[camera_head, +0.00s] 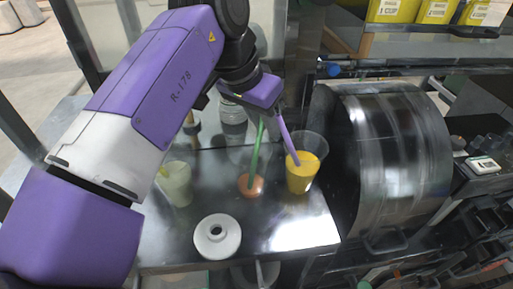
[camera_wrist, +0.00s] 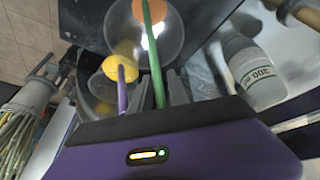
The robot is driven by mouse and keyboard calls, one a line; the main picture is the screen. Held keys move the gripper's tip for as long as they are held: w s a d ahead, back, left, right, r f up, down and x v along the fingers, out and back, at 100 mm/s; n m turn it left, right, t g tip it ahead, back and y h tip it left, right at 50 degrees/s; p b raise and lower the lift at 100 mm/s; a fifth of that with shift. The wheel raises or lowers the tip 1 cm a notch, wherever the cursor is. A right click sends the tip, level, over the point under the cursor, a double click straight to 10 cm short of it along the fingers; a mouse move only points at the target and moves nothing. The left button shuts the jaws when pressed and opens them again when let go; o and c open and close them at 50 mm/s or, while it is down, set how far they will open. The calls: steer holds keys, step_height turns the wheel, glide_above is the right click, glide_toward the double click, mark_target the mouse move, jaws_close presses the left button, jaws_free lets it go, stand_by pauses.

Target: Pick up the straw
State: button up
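A purple straw (camera_head: 288,140) leans in a clear cup of yellow-orange juice (camera_head: 302,174). My gripper (camera_head: 271,108) is above, near the upper ends of both straws. In the wrist view, the green straw (camera_wrist: 153,52) runs between the two grey fingers of my gripper (camera_wrist: 159,88), with a gap visible beside it. The purple straw (camera_wrist: 122,92) is left of the fingers. The straws' top ends are hidden by my gripper.
A pale cup (camera_head: 177,184) stands at the left, and a white ring-shaped piece (camera_head: 217,250) at the front of the table. A large metal drum (camera_head: 400,150) blocks the right side. A white bottle (camera_wrist: 255,75) shows at the right in the wrist view.

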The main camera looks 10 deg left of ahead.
steer(key=shift+d+f, duration=0.1)
steer(key=shift+f, duration=0.25)
steer(key=shift+c, duration=0.4)
jaws_close()
steer(key=shift+w+r, duration=0.1)
steer(key=shift+r, duration=0.1)
